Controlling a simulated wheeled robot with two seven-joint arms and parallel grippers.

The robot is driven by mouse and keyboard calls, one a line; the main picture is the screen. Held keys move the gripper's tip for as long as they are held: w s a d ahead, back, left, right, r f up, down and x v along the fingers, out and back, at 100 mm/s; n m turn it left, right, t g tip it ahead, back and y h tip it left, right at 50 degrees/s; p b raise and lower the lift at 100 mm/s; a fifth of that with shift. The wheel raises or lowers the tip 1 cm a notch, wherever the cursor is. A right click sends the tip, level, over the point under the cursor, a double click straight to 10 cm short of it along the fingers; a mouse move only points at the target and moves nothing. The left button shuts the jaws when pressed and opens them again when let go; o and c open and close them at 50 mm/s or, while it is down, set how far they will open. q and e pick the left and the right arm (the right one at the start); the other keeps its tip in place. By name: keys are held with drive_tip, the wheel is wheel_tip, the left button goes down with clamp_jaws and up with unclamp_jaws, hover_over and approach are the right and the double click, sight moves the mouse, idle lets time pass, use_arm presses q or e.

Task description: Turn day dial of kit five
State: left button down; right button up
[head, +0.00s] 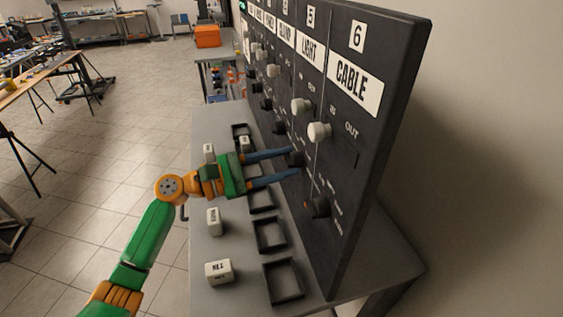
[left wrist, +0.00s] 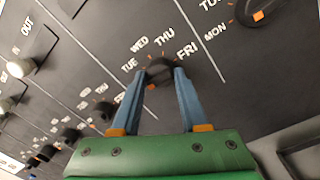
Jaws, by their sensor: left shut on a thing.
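The dark upright board carries numbered kit columns. The kit five column, headed LIGHT (head: 311,50), has a black day dial (head: 295,159) low on it. In the left wrist view this dial (left wrist: 160,72) sits among the labels TUE, WED, THU and FRI. My left gripper (head: 297,163) reaches in from the left with its two blue fingers on either side of the dial, shut on it; the fingertips also show in the left wrist view (left wrist: 162,74). My right gripper is not in view.
The kit six dial (head: 317,206) with an orange mark is nearby. White knobs (head: 318,131) stick out above the dials. Black trays (head: 284,282) and white blocks (head: 219,271) stand on the grey table below. Open floor lies to the left.

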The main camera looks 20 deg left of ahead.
use_arm(q)
drive_tip(key=shift+c, duration=2.2)
unclamp_jaws()
drive_tip(key=shift+d, duration=0.1)
drive_tip(key=b+v, duration=0.4)
drive_tip(key=v, duration=0.3)
